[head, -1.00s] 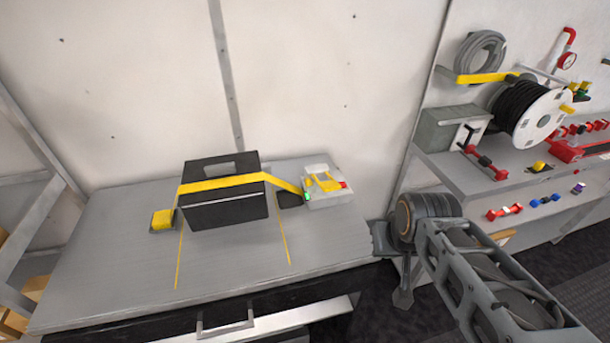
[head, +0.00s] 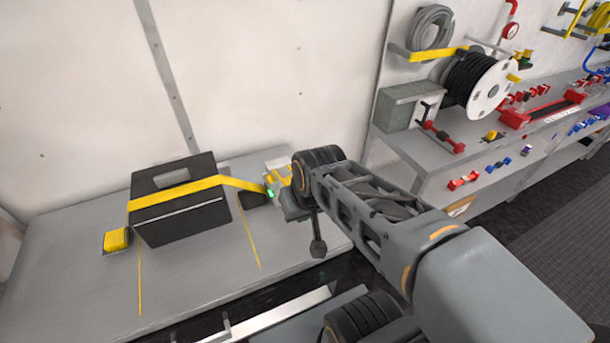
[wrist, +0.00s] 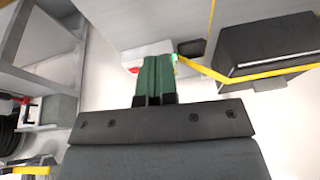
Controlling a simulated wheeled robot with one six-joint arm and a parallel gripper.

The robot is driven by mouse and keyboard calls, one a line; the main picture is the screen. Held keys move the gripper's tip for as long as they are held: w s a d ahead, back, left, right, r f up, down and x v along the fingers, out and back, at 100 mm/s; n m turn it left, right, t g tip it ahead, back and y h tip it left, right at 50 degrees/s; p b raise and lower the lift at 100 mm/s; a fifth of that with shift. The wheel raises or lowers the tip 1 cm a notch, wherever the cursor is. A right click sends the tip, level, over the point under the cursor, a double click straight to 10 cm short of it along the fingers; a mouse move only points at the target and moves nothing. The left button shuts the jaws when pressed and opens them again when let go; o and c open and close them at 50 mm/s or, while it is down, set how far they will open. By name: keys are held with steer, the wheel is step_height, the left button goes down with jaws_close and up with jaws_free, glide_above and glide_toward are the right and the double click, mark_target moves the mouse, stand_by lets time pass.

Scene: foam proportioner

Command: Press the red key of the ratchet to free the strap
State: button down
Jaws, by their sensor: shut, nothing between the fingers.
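The ratchet is a pale box (head: 273,164) at the right end of the bench, with a green light (head: 270,193) on its near left corner. My arm covers its right side in the head view, so the red key is hidden there. In the wrist view a bit of red, likely the key (wrist: 134,70), shows just left of my fingers. The yellow strap (head: 175,193) runs taut from the ratchet over a black case (head: 185,222). My gripper (wrist: 159,60) is shut and empty, its green fingers pointing at the ratchet, partly covering it. I cannot tell the remaining gap.
A yellow block (head: 116,240) sits at the strap's left end. The bench top (head: 75,275) is clear in front of the case. A wall shelf at right holds a cable reel (head: 490,90) and a grey box (head: 405,105).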

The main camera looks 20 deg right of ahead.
steer(key=w+d+m+y+p, duration=0.1)
steer(key=w+m+p, duration=0.2)
steer(key=w+m, duration=0.1)
steer(key=w+d+r+m+y+p, duration=0.1)
steer(key=w+d+m+y+p, duration=0.1)
steer(key=w, duration=0.5)
steer(key=w+d+r+m+t+y+p, duration=0.1)
steer(key=w+d+m+y+p, duration=0.1)
steer(key=w+m+p, duration=0.3)
steer(key=shift+w+m, duration=0.45)
steer(key=shift+m, duration=0.45)
steer(key=w+d+f+m+t+p, duration=0.2)
steer(key=w+d+f+m, duration=0.1)
steer(key=w+d+m, duration=0.1)
steer(key=shift+w+d+m+p, duration=0.2)
steer(key=shift+d+m+p, duration=0.1)
steer(key=shift+d+m, duration=0.5)
steer(key=shift+f+y, duration=0.15)
steer(key=shift+y, duration=0.15)
step_height(320, 180, down, 7)
steer(key=b, duration=0.5)
steer(key=shift+f+b, duration=0.75)
